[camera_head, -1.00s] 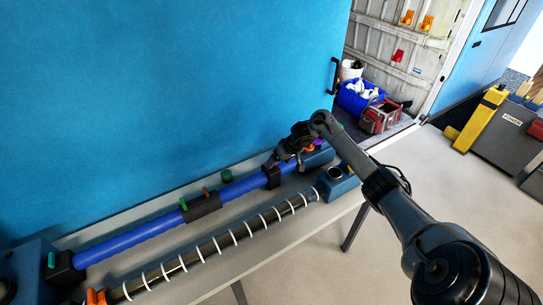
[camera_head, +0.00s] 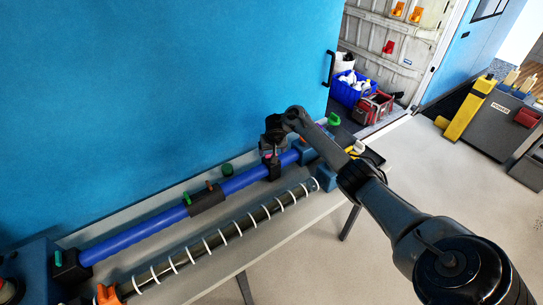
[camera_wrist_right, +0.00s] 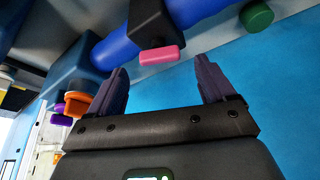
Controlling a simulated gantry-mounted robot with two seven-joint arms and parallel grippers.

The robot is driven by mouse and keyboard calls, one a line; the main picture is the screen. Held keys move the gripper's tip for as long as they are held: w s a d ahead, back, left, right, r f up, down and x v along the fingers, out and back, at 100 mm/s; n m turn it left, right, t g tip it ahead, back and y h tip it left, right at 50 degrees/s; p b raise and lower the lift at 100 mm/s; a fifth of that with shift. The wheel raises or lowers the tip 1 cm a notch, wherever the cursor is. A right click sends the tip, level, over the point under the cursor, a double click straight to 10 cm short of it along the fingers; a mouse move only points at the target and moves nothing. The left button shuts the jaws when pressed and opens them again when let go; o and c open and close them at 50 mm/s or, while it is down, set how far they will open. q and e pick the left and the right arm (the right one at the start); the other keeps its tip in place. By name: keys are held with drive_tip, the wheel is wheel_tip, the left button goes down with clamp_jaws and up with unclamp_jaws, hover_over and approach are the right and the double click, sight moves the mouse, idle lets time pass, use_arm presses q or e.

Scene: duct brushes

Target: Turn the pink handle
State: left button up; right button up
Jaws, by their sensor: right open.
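The pink handle (camera_wrist_right: 161,55) shows in the right wrist view as a short bar under a black bracket (camera_wrist_right: 148,22) on the blue tube (camera_wrist_right: 105,52). My right gripper (camera_wrist_right: 160,70) is open, its two dark fingers standing apart on either side of the pink handle in that picture; no contact shows. In the head view my right gripper (camera_head: 273,150) is over the black bracket (camera_head: 271,170) near the right end of the blue tube (camera_head: 130,238). The pink handle is too small or hidden to make out clearly there. My left gripper is not in view.
Orange (camera_wrist_right: 76,106) and purple (camera_wrist_right: 57,119) handles are left of the gripper in the wrist view; a green knob (camera_wrist_right: 256,17) is at upper right. A ringed dark rod (camera_head: 215,240) lies in front of the tube. A blue wall (camera_head: 150,80) stands behind.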

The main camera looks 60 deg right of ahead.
sight(271, 154)
drive_tip(key=shift+b+x, duration=0.45)
drive_tip(key=shift+x, duration=1.15)
drive_tip(key=shift+c, duration=0.2)
drive_tip(key=c, duration=1)
drive_tip(key=shift+r+n+p, duration=0.2)
drive_tip(key=shift+n+p, duration=0.3)
drive_tip(key=shift+p, duration=0.25)
drive_tip(key=shift+n+t+y+p, duration=0.3)
drive_tip(key=shift+n, duration=0.2)
drive_tip(key=shift+d+n, duration=0.1)
drive_tip(key=shift+n, duration=0.4)
drive_tip(key=shift+f+n+t+y, duration=0.2)
drive_tip(key=shift+n+t+y, duration=0.15)
drive_tip(key=shift+n, duration=0.45)
